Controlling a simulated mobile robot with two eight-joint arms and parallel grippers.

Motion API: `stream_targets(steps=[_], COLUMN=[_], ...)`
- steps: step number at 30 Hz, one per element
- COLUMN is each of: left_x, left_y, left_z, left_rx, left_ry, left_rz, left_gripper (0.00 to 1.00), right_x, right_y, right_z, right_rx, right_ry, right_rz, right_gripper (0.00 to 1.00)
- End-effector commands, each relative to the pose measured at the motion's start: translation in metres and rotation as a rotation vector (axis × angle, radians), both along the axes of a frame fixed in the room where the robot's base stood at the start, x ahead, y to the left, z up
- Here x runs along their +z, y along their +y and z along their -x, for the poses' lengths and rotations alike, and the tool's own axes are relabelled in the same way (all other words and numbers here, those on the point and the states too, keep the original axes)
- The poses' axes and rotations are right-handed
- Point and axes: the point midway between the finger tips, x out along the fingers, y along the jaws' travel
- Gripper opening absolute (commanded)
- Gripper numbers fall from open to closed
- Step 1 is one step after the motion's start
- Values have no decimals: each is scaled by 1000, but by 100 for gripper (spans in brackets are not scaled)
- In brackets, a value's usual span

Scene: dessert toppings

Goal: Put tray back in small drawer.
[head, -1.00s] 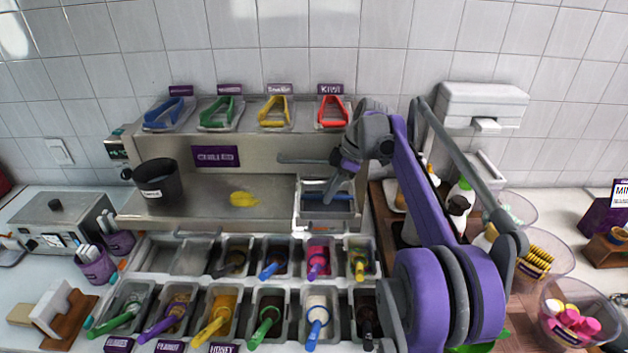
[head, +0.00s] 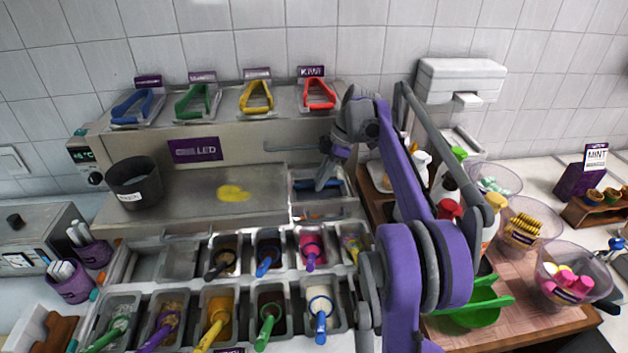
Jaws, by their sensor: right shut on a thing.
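A small grey metal tray (head: 304,184) with something blue in it sits at the right end of the steel counter. It lies in or just over a pale open box-like drawer (head: 325,211); I cannot tell how deep it sits. My right gripper (head: 323,184) reaches down from above and is shut on the tray, with its fingertips partly hidden against it. My left gripper is not in view.
Topping pans with coloured spoons (head: 268,248) fill the front. A black bin (head: 136,183) and a yellow spill (head: 233,193) are on the counter to the left. Coloured tongs (head: 257,96) lie on the shelf above.

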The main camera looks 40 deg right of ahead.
Motion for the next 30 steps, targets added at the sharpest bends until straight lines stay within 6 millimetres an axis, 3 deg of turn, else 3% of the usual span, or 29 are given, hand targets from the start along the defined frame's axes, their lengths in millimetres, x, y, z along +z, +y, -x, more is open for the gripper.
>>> stream_targets(steps=[7, 8, 13, 23, 30], left_x=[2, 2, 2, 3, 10], left_y=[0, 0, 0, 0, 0], left_z=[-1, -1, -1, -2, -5], left_rx=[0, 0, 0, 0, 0], left_ry=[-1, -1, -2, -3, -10], left_rz=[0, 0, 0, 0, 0], left_gripper=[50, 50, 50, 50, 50], right_x=[1, 0, 1, 4, 40], right_y=[0, 0, 0, 0, -13], right_z=[-1, -1, -1, -1, 6], right_rx=[0, 0, 0, -1, -3], right_ry=[-1, -1, -1, -2, -3], right_rz=[0, 0, 0, 0, 1], right_gripper=[0, 19, 47, 47, 47])
